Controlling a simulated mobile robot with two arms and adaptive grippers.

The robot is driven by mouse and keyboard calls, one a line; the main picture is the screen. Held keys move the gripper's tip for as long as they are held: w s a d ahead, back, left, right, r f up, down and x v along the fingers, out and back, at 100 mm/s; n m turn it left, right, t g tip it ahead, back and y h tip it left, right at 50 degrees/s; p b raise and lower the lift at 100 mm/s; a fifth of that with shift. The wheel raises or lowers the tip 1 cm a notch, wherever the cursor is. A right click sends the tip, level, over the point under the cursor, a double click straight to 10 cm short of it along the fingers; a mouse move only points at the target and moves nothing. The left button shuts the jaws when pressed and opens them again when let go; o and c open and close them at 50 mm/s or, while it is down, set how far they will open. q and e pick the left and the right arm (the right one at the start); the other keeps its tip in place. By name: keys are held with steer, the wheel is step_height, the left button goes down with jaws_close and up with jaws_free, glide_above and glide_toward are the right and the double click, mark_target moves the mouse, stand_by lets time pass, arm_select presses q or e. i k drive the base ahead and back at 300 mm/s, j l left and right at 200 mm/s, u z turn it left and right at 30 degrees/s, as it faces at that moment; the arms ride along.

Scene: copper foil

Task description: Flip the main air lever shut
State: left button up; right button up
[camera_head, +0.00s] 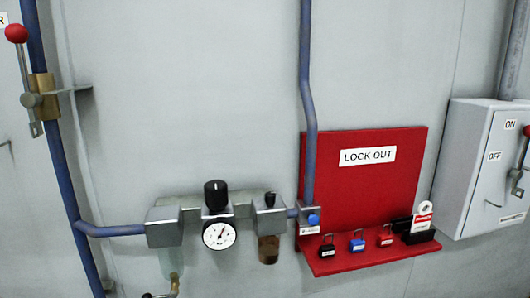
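A lever with a red ball knob (16,33) is at the far upper left. Its thin grey arm runs from the knob down to a pivot (30,100) beside a brass valve body (43,92) on a blue pipe (62,170). The lever stands nearly upright, roughly along the pipe. A small metal tab hangs below the pivot. A white label (3,20) is cut off at the left edge, with only an R readable. Neither of my grippers is in view.
A bracket (76,90) juts right of the valve. A regulator with a gauge (219,235) sits lower centre. A red lockout board (375,180) holds several padlocks and a tag. A grey ON/OFF box (480,190) with another red-knobbed lever is at right. Wall between is bare.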

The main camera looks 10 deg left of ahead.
mark_target(18, 34)
steer(key=u, duration=1.4)
steer(key=k+l+u, duration=0.35)
steer(key=i+j, duration=0.1)
